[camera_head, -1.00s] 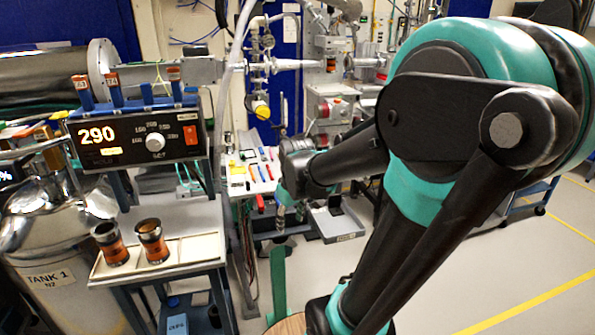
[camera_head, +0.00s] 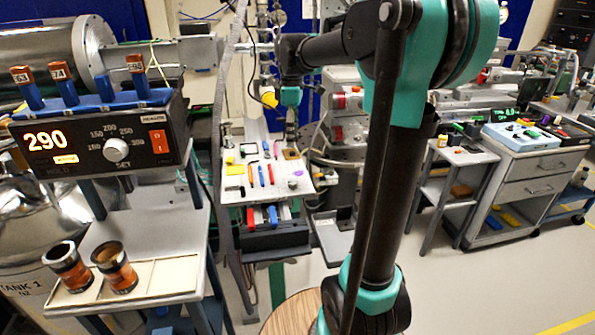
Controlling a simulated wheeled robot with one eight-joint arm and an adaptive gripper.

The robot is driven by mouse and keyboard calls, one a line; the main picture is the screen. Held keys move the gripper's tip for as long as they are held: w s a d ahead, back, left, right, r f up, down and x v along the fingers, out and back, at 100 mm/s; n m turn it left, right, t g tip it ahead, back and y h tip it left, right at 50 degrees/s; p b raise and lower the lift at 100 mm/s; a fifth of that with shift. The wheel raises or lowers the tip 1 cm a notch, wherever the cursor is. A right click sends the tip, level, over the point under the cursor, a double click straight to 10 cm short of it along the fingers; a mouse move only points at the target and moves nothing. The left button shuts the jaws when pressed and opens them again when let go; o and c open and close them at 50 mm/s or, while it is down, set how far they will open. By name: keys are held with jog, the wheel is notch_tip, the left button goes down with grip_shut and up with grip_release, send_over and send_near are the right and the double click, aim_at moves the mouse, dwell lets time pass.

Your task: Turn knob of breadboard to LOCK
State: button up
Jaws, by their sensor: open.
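A white breadboard (camera_head: 236,196) stands at the centre of the view, with small coloured items on it. A small purple round piece (camera_head: 296,186) sits near its right edge; I cannot tell whether this is the knob. No LOCK mark can be read. My gripper (camera_head: 291,146) hangs pointing down over the far right part of the board. It is open and small in the view, its fingertips hard to make out. I cannot tell whether it touches anything.
A heater controller (camera_head: 95,142) showing 290, with a round SET dial (camera_head: 116,147), stands at left. Two amber cups (camera_head: 115,268) stand on a cart below it. At right are a small shelf (camera_head: 459,155) and a drawer cart (camera_head: 535,172). Open floor lies at lower right.

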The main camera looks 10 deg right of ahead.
send_near(293, 182)
notch_tip(293, 182, down, 9)
jog(key=shift+w+r, duration=0.1)
jog(key=shift+r, duration=0.1)
dwell(0.4)
grip_shut()
